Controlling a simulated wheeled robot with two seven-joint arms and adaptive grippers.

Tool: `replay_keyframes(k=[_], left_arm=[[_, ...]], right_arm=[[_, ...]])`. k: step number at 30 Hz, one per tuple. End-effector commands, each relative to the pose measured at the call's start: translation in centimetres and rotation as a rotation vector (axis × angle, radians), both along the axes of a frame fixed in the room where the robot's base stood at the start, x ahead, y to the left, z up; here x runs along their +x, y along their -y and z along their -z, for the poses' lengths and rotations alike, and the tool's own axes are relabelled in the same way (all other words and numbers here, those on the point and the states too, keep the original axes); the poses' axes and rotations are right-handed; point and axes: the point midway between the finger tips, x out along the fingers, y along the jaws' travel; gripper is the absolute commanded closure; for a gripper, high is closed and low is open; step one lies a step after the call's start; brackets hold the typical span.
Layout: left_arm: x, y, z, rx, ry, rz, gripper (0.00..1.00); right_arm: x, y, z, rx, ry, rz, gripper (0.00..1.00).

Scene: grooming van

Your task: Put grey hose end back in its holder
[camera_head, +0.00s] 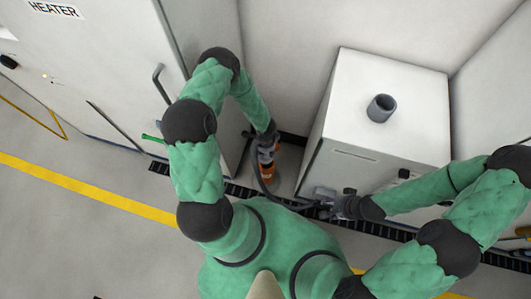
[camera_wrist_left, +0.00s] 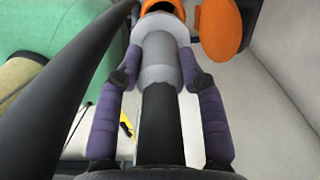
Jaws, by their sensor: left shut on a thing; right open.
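My left gripper (camera_head: 268,146) is low in the gap between the tall white cabinet and the white box. In the left wrist view its two padded fingers (camera_wrist_left: 160,62) are shut on the grey hose end (camera_wrist_left: 160,72), with black hose (camera_wrist_left: 160,125) running back from it. An orange ring (camera_wrist_left: 163,7) shows at the far end of the grey piece. I cannot tell whether they touch. A short grey open tube (camera_head: 381,108), perhaps the holder, stands upright on the white box, apart from the hose end. My right gripper (camera_head: 322,203) is open by the box's lower front.
The white box (camera_head: 410,75) stands right of my left gripper. The tall heater cabinet (camera_head: 95,65) with handles stands left. An orange disc (camera_wrist_left: 225,28) is close beside the hose end. A dark grating (camera_head: 240,192) and a yellow line (camera_head: 90,190) cross the floor.

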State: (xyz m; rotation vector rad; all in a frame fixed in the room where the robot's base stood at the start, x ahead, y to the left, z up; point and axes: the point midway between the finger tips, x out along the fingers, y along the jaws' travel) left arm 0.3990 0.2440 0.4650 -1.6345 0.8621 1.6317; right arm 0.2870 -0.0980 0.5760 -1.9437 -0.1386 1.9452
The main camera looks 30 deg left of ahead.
Motion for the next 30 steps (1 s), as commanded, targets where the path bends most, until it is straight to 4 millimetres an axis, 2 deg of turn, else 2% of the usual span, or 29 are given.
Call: replay_keyframes(k=[3,18,30], left_arm=[[0.0,0.0,-1.3,0.001,0.001,0.001,1.00],[0.1,0.0,-4.8,0.001,0.002,0.001,1.00],[0.1,0.0,-5.1,0.001,0.001,-0.001,1.00]], right_arm=[[0.0,0.0,-0.7,0.000,0.000,0.000,0.49],[0.0,0.0,-2.6,0.000,0.000,0.000,0.49],[0.0,0.0,-2.7,0.000,0.000,0.000,0.49]])
